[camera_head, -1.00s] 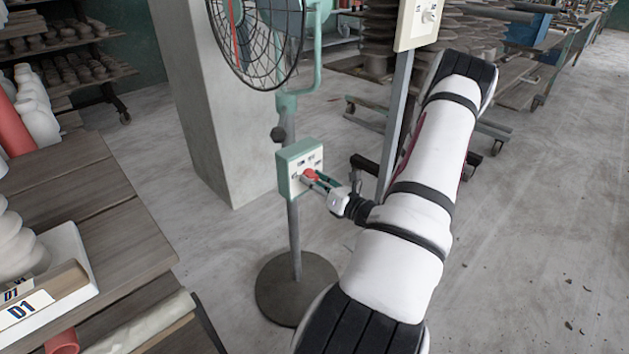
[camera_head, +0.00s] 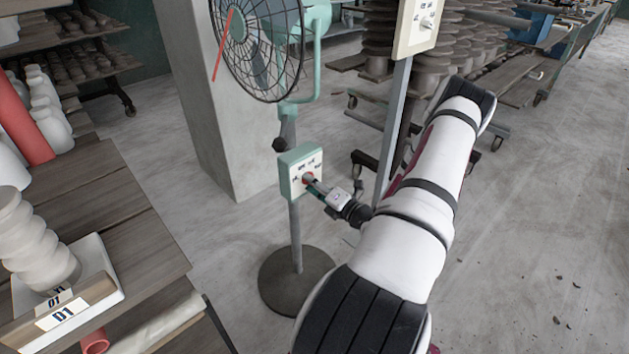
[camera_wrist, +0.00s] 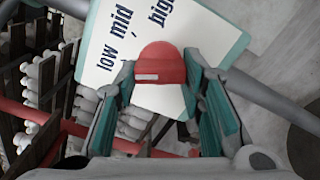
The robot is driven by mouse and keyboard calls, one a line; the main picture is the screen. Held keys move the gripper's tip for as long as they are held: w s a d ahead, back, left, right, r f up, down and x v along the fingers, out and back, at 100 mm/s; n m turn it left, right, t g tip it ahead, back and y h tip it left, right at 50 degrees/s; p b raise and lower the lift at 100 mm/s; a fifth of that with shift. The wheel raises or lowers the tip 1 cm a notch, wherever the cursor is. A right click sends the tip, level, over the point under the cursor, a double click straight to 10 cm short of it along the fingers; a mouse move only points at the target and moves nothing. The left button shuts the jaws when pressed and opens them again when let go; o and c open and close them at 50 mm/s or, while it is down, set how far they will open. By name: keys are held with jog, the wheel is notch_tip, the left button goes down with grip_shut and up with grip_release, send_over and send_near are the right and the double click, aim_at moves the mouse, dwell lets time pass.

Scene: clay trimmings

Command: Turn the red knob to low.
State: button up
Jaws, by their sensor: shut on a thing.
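My gripper (camera_wrist: 162,92) is shut on the knob, with a green-padded finger on either side. In the head view, my gripper (camera_head: 314,184) reaches the green control box (camera_head: 287,173) from the right, and only a little of the knob (camera_head: 308,178) shows.
The box is on the fan's pole (camera_head: 295,235), above a round dark base (camera_head: 297,281). The caged fan (camera_head: 258,45) is above. A concrete pillar (camera_head: 205,110) stands behind. Another switch panel (camera_head: 417,25) on a post is at the upper right. A wooden table (camera_head: 130,225) is at the left.

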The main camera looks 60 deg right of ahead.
jog(key=shift+m, duration=0.4)
jog(key=o, duration=1.2)
jog(key=shift+c, duration=0.2)
jog(key=v, duration=1.2)
